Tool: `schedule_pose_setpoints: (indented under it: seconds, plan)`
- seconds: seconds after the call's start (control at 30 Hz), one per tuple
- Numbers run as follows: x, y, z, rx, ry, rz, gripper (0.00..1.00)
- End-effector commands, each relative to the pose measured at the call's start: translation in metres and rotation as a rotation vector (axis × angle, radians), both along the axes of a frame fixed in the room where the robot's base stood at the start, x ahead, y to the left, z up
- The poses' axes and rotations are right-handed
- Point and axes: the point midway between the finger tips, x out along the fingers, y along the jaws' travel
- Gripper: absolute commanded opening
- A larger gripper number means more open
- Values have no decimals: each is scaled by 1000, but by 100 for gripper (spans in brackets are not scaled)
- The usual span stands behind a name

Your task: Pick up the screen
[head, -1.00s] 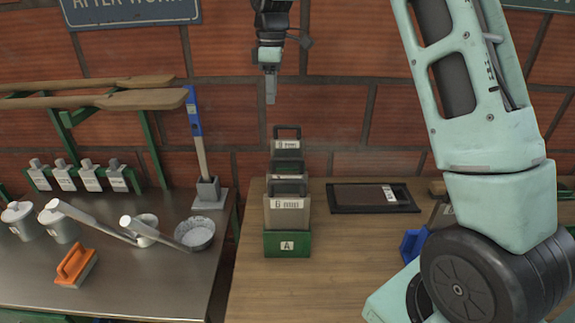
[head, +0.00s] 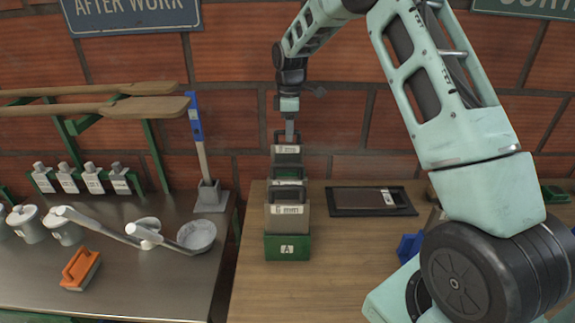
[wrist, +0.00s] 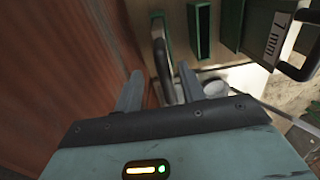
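Several grey mesh-size screens with dark loop handles stand one behind another in a green rack (head: 287,247) marked A on the wooden table. The front screen (head: 287,218) carries a white label, and the rearmost screen (head: 287,154) stands nearest the wall. My gripper (head: 290,137) points down at the top of the rearmost screen. In the wrist view my gripper (wrist: 159,72) is open, with a finger on each side of a dark loop handle (wrist: 162,55) and gaps visible beside it. Another screen (wrist: 262,32), labelled 7 mm, shows at the right there.
A dark framed tray (head: 345,209) lies right of the rack. The brick wall is close behind the screens. The metal bench at left holds an orange brush (head: 80,268), a grey bowl (head: 196,235) and a blue-handled tool (head: 197,145) in a stand.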

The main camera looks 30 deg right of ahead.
Motion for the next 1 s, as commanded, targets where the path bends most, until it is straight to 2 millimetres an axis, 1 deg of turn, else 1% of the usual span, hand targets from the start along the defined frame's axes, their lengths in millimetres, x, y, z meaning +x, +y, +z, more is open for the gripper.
schedule_pose_setpoints:
  seconds: [0.13,0.3,0.4,0.5,0.67,0.7,0.77,0.8,0.83,1.0]
  plan:
    - [-2,3,-11,1,4,1,40]
    - [-4,7,-38,1,4,0,40]
    - [-4,7,-48,1,2,0,40]
    - [-4,7,-52,1,1,0,40]
    - [-3,7,-53,0,0,0,40]
    - [-3,7,-53,0,0,0,37]
    - [-3,7,-53,0,0,0,21]
    - [-3,7,-53,0,0,0,9]
    - [-3,7,-53,0,0,0,1]
    - [-3,7,-52,0,0,0,0]
